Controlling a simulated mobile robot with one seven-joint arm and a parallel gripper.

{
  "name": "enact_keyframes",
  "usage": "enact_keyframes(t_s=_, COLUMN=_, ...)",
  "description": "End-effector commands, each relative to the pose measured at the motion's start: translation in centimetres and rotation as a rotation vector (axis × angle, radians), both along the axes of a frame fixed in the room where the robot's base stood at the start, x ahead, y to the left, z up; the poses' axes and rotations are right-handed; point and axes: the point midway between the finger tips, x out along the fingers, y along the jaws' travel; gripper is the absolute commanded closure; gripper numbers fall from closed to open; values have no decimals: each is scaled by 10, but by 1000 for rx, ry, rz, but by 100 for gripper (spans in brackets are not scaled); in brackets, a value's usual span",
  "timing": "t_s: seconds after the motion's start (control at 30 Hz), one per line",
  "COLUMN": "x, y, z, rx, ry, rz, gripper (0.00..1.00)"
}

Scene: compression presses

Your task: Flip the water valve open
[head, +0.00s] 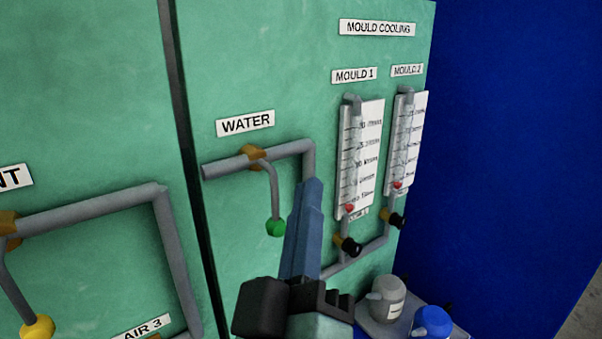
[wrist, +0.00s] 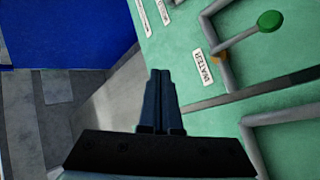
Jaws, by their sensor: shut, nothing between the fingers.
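The water valve has a brass body (head: 253,154) on a grey horizontal pipe under the WATER label. Its grey lever (head: 273,188) hangs down to a green knob (head: 276,228), across the pipe's line. In the wrist view the green knob (wrist: 270,20) and brass body (wrist: 220,57) are at the upper right. My gripper (head: 311,184) points up just right of the knob in the head view, covering part of the pipe's downward run. In the wrist view my gripper (wrist: 160,73) has its fingers together with nothing between them. No contact with the lever shows; the exact depth gap is unclear.
Two flow meters (head: 358,160) (head: 408,140) with red floats at the bottom and black-knobbed valves below stand to the right. A grey jug (head: 386,298) and a blue one (head: 432,322) sit low right. A yellow-knobbed lever (head: 37,327) is at the lower left.

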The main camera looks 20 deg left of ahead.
Motion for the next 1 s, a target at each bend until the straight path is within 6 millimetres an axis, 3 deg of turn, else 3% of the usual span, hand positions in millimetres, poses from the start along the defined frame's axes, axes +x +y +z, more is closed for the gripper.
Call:
enact_keyframes(t_s=0.03, x=-4, y=15, z=-1, rx=-123, ry=57, rz=-8, gripper=100)
enact_keyframes(t_s=0.2, x=-26, y=46, z=-44, rx=-524, ry=152, rz=-27, gripper=100)
enact_keyframes(t_s=0.4, x=-51, y=60, z=-75, rx=-822, ry=179, rz=-10, gripper=100)
enact_keyframes(t_s=0.6, x=-58, y=63, z=-85, rx=-901, ry=177, rz=-5, gripper=100)
enact_keyframes(t_s=1.0, x=-53, y=64, z=-87, rx=-895, ry=176, rz=-8, gripper=100)
